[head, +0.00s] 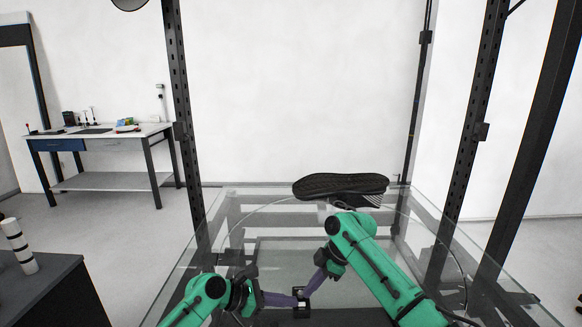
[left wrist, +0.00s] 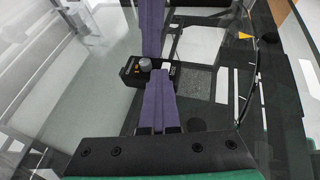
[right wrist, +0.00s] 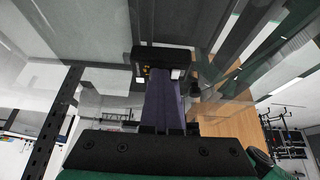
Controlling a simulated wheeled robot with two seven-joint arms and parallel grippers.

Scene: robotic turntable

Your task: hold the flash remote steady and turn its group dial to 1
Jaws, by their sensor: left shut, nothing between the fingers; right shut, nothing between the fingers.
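The flash remote is a small black box (head: 301,312) low in the head view, by both gripper tips. In the left wrist view the remote (left wrist: 131,75) shows a grey round dial (left wrist: 145,64) on its face; the dial's setting is too small to read. My left gripper (head: 296,300) comes in from the left, its purple fingers shut and empty, ending beside the remote. My right gripper (head: 307,293) slants down from the upper right, also shut and empty, its tips at the remote. The right wrist view shows the remote (right wrist: 160,57) beyond the fingertips. Whether either gripper touches it is unclear.
Dark metal posts (head: 180,110) stand around the frame. A workbench (head: 100,135) stands at the back left, and a dark cabinet (head: 50,290) at the near left.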

